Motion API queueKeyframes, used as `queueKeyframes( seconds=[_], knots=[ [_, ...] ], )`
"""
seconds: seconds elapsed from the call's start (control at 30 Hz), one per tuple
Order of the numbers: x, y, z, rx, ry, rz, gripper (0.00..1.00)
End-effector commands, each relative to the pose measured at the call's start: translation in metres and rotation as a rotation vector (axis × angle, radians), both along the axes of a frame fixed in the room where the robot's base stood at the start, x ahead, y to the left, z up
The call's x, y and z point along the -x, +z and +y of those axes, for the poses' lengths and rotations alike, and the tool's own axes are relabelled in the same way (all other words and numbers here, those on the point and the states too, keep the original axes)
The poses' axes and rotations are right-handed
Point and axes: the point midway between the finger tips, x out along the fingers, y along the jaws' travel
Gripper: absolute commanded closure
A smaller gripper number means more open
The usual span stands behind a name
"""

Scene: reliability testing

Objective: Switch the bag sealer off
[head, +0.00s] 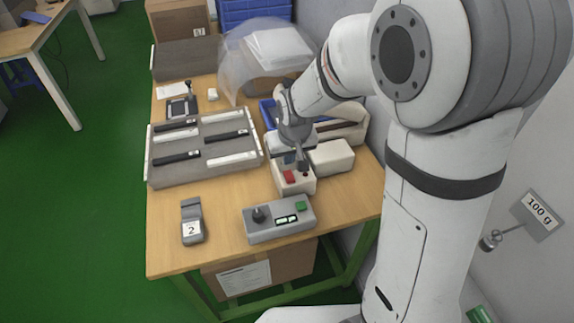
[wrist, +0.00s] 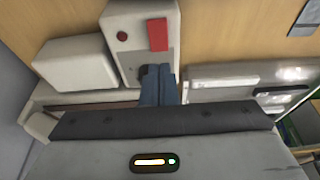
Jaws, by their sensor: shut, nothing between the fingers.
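The bag sealer is a cream-white machine on the table; its front block (head: 303,187) carries a red rocker switch (head: 289,176) and a small dark red round light or button. In the wrist view the front block (wrist: 128,14) shows the red switch (wrist: 158,35) upper centre, with the round dark red part (wrist: 122,37) to its left. My gripper (head: 303,167) is shut and empty, over the front block just behind the switch. In the wrist view its fingertips (wrist: 157,69) are just below the switch. Whether they touch the block cannot be told.
A grey control box (head: 279,220) with a black knob and green button stands in front. A grey device marked 2 (head: 192,221) is front left. A grey tray (head: 205,148) with black and white bars lies left. A clear dome (head: 240,60) is behind. Bare tabletop lies between the front devices.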

Motion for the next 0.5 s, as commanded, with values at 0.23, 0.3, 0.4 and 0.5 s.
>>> queueKeyframes(
  seconds=[0.23, 0.3, 0.4, 0.5],
  knots=[
    [0.001, -0.029, 0.000, 0.001, 0.001, 0.002, 1.00],
    [0.001, -0.032, 0.000, 0.000, 0.001, 0.000, 1.00],
    [0.001, -0.034, 0.000, 0.000, 0.001, 0.000, 1.00],
    [0.001, -0.034, 0.000, 0.000, 0.001, -0.001, 1.00]
  ],
)
